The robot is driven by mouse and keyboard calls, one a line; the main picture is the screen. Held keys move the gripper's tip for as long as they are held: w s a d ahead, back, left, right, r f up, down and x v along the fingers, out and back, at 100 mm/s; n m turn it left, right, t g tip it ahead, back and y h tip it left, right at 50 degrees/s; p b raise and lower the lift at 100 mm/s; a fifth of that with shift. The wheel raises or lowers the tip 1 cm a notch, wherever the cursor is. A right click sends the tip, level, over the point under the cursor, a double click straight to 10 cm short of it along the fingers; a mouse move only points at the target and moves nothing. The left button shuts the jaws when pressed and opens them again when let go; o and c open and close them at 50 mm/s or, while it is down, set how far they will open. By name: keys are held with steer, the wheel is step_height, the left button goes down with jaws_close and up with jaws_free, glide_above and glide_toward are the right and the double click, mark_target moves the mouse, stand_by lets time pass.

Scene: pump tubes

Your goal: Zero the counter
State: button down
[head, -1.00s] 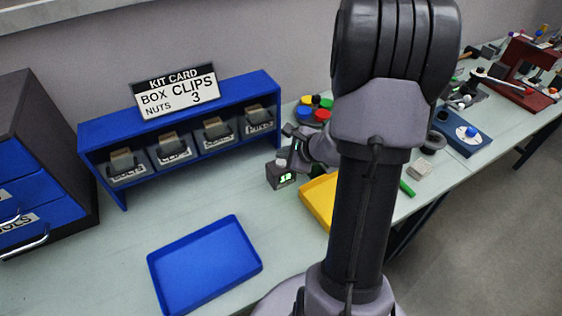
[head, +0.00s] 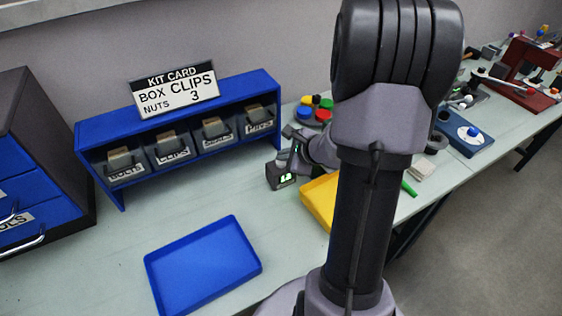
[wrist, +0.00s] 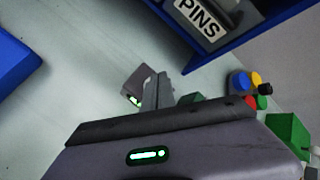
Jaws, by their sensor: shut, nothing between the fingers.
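The counter (head: 280,177) is a small dark box with a lit green display on its front. It stands on the bench between the blue shelf and the yellow tray; its digits are too small to read surely. It also shows in the wrist view (wrist: 139,84), beside my fingers. My gripper (head: 282,161) is shut and empty, its tips at the top of the counter. The fingers hide the counter's top, and I cannot tell whether they touch it. The shut gripper (wrist: 163,84) also shows in the wrist view.
A yellow tray (head: 317,205) lies just right of the counter, partly behind my arm. A blue tray (head: 203,265) lies at the front left. A blue shelf (head: 262,85) with labelled bins stands behind. Colored round pieces (head: 322,114) sit behind my gripper. Bench left of the counter is clear.

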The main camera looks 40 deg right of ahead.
mark_target(283, 163)
steer(key=shift+f+b, duration=0.45)
steer(key=shift+b, duration=0.05)
stand_by(0.3)
steer(key=shift+r, duration=0.1)
steer(key=shift+r+p, duration=0.75)
steer(key=shift+r, duration=0.2)
step_height(283, 163, up, 5)
steer(key=p, duration=0.4)
steer(key=shift+r, duration=0.1)
stand_by(0.5)
